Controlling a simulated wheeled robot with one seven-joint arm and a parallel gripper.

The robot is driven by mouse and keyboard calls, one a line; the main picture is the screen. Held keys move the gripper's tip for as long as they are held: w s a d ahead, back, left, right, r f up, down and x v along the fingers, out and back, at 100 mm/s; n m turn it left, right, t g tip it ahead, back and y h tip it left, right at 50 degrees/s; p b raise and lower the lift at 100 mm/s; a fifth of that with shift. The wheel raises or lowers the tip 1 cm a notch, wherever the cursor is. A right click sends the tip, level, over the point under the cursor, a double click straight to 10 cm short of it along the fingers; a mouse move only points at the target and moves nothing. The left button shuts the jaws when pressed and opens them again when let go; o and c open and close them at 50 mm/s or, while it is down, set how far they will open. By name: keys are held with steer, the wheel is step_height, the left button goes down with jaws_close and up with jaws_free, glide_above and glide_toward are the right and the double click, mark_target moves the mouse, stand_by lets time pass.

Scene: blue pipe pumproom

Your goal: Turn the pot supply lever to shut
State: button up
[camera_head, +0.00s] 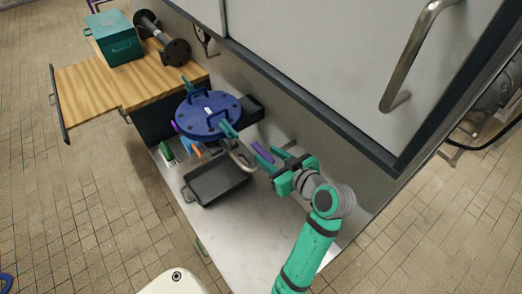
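A blue round pot (209,112) with teal clamps stands in the middle of the view. A curved metal pipe (240,160) is at its lower right. A small purple handle (261,150), which looks like the pot supply lever, lies just right of the pipe. My teal gripper (272,158) reaches in from the lower right, with its fingertips close to the purple handle. The fingers look apart, with the handle's end near the gap. I cannot tell whether they touch it. The handle's mounting is hidden or too small to see.
A dark tray (212,180) sits on the pale bench (235,235) below the pot. Small coloured items (180,152) lie left of it. A wooden table (95,90) with a teal box (115,40) is upper left. A large grey cabinet (320,55) rises close behind my gripper.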

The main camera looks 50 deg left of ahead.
steer(key=shift+v, duration=1.8)
steer(key=shift+d+f, duration=0.15)
steer(key=shift+f, duration=0.4)
steer(key=s+d+f+m+t+h, duration=0.2)
steer(key=d+f+m+t+h, duration=0.25)
steer(key=d+f+m, duration=0.4)
steer(key=s+d+f+m+t+h, duration=0.3)
steer(key=d+f+m+t, duration=0.25)
steer(key=d+f, duration=0.5)
steer(key=s+d+r+m+t+h, duration=0.15)
steer(key=s+d+h, duration=0.25)
steer(key=s+d, duration=0.5)
steer(key=s+d+r+m+t+h, duration=0.1)
steer(key=s+d+r+t+h, duration=0.1)
steer(key=s+r, duration=0.3)
steer(key=s+d, duration=0.1)
steer(key=s, duration=0.2)
steer(key=shift+d+r, duration=0.35)
steer(key=shift+d, duration=0.05)
